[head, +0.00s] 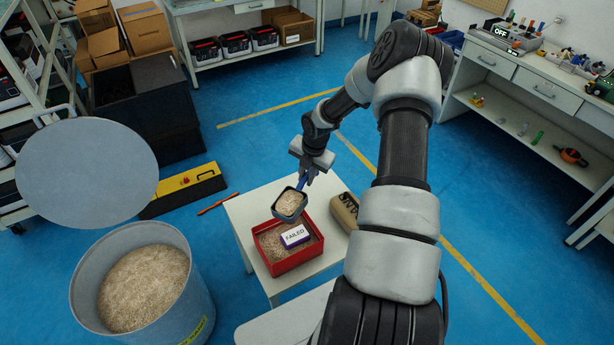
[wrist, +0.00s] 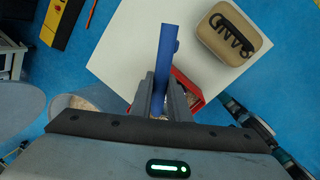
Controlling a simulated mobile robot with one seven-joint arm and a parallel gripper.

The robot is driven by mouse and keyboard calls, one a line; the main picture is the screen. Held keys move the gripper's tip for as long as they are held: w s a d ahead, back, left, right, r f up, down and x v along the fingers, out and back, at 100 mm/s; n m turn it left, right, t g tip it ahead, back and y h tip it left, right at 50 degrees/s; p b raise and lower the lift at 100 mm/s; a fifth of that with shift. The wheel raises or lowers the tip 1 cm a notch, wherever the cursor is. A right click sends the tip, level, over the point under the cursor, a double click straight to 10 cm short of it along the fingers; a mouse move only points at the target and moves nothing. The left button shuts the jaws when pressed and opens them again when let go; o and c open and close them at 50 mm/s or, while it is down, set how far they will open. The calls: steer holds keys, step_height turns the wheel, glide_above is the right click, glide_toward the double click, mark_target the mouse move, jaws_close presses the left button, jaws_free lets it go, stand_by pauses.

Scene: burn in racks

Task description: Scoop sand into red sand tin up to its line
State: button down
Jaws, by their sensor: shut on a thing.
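The red sand tin (head: 262,243) stands on a small white table and has sand in its bottom. A white and purple block marked FAILED (head: 295,236) lies in it on the sand. My gripper (head: 306,178) is shut on the blue handle of a scoop, and the dark scoop (head: 283,217) holds sand above the tin's back edge. In the wrist view the blue handle (wrist: 165,65) stands between the fingers (wrist: 158,98), and the scoop's bowl is hidden. A large grey drum (head: 200,300) full of sand (head: 145,288) stands at the lower left. I cannot make out the tin's line.
A tan container with dark lettering (head: 344,212) sits on the white table (head: 240,206) right of the tin. The round grey lid (head: 85,172) stands by the drum. A yellow and black case (head: 182,190) and an orange stick (head: 217,204) lie on the blue floor.

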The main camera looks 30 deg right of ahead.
mark_target(302, 180)
steer(key=shift+s+a+r+t+h+p, duration=0.2)
steer(key=shift+a+r+t+h+p, duration=0.1)
steer(key=shift+a+r+h+p, duration=0.3)
steer(key=shift+d+f+b, duration=0.15)
steer(key=shift+f+b, duration=0.1)
steer(key=shift+b, duration=0.35)
steer(key=shift+r+b, duration=0.1)
steer(key=shift+b, duration=0.75)
steer(key=r+t+h+b, duration=0.1)
steer(key=b, duration=0.7)
steer(key=a+r+t+h+b, duration=0.1)
steer(key=b, duration=0.7)
steer(key=shift+s+a+h, duration=0.15)
steer(key=shift+s+h, duration=0.15)
steer(key=shift+s, duration=0.1)
steer(key=a+h+b, duration=0.1)
steer(key=b, duration=0.5)
steer(key=shift+s+r+n+t, duration=0.3)
steer(key=shift+r, duration=0.1)
steer(key=b, duration=0.3)
steer(key=shift+s+a+r, duration=0.1)
steer(key=shift+s+a, duration=0.05)
steer(key=shift+s, duration=0.05)
